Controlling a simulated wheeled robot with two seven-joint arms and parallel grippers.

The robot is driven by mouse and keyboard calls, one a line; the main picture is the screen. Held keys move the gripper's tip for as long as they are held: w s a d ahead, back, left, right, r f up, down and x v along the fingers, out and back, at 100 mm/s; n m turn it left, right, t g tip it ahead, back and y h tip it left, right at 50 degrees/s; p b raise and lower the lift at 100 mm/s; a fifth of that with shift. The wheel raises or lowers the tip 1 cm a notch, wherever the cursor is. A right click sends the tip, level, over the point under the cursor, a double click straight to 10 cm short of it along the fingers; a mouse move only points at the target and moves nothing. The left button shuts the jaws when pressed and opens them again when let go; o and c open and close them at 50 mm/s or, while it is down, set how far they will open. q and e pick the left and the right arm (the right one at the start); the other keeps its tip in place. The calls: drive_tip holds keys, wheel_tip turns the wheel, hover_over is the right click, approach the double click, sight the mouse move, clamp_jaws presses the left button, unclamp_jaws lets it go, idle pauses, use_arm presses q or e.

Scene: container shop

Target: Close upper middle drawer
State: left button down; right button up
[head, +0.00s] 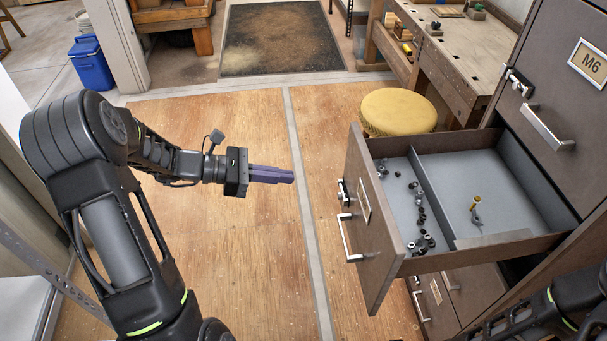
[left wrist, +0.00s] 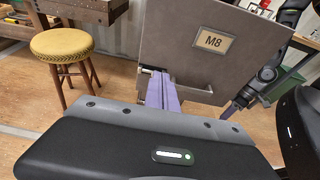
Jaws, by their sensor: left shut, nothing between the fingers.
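The open drawer (head: 470,245) sticks out far to the left from the cabinet in the head view. Its brown front panel (head: 372,225) has a metal handle (head: 347,238), a latch and a label. Inside are a divider, several small dark nuts and a yellow-topped piece. My left gripper (head: 291,177) is shut and empty, left of the panel and apart from it. In the left wrist view its purple fingers (left wrist: 162,92) point toward the panel, labelled M8 (left wrist: 212,40). My right gripper (left wrist: 232,110) shows small at the right there; its finger gap is unclear.
The cabinet has a closed M6 drawer (head: 575,100) above and more closed drawers (head: 462,295) below. A yellow round stool (head: 398,110) stands behind the open drawer, near a workbench (head: 455,50). The wooden floor left of the drawer is clear.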

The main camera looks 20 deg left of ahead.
sight(350, 180)
use_arm(q)
drive_tip(key=x, duration=0.4)
drive_tip(key=p+x, duration=0.1)
drive_tip(key=x, duration=0.3)
drive_tip(key=r+x, duration=0.1)
drive_tip(key=x, duration=0.4)
drive_tip(key=shift+w+d, duration=0.15)
drive_tip(key=shift+d, duration=0.05)
use_arm(e)
drive_tip(key=shift+r, duration=0.75)
